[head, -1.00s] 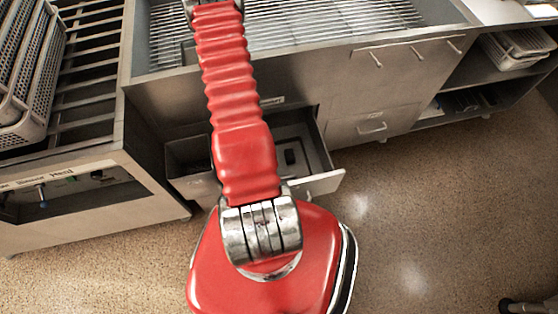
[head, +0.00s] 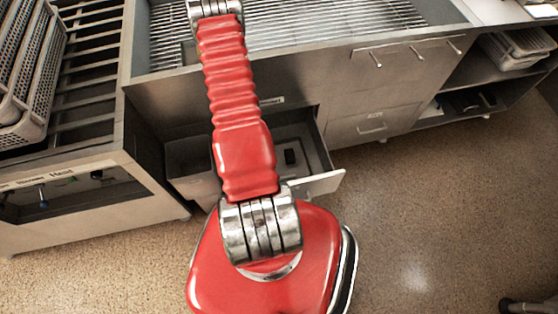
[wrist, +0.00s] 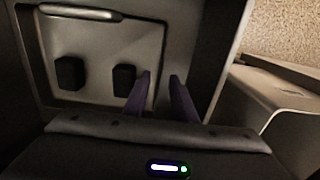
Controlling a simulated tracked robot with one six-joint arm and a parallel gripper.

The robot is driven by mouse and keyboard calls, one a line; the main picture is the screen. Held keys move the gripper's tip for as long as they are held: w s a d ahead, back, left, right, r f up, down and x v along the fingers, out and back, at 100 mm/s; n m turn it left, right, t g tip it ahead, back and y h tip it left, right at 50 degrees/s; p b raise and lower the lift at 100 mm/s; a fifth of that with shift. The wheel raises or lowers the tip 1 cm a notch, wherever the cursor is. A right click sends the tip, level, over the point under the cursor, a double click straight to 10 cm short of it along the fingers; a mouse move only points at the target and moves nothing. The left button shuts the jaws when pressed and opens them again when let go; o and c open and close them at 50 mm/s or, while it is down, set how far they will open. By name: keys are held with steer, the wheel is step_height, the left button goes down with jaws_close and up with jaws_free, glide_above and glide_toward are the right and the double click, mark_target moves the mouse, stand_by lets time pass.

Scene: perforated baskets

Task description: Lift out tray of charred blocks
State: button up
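An open drawer (head: 325,183) under the grill counter holds a grey tray. In the wrist view the tray (wrist: 98,48) has a raised bar handle (wrist: 80,12) at its far end. Two charred black blocks, one at left (wrist: 70,72) and one at right (wrist: 124,78), lie in it. One block also shows in the head view (head: 290,157); my red arm hides part of the drawer. My gripper (wrist: 159,78) has two purple fingers spread apart, over the tray's right edge, just right of the right block. I see nothing clamped between them; contact with the tray is unclear.
The slatted grill counter (head: 300,30) stands above the drawer. A cabinet with slats (head: 85,100) and perforated baskets (head: 35,100) is at left. A shelf with a stacked basket (head: 515,48) is at right. The speckled floor (head: 440,220) at right is mostly clear.

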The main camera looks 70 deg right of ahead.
steer(key=shift+f, duration=1.8)
steer(key=shift+c, duration=0.4)
jaws_close()
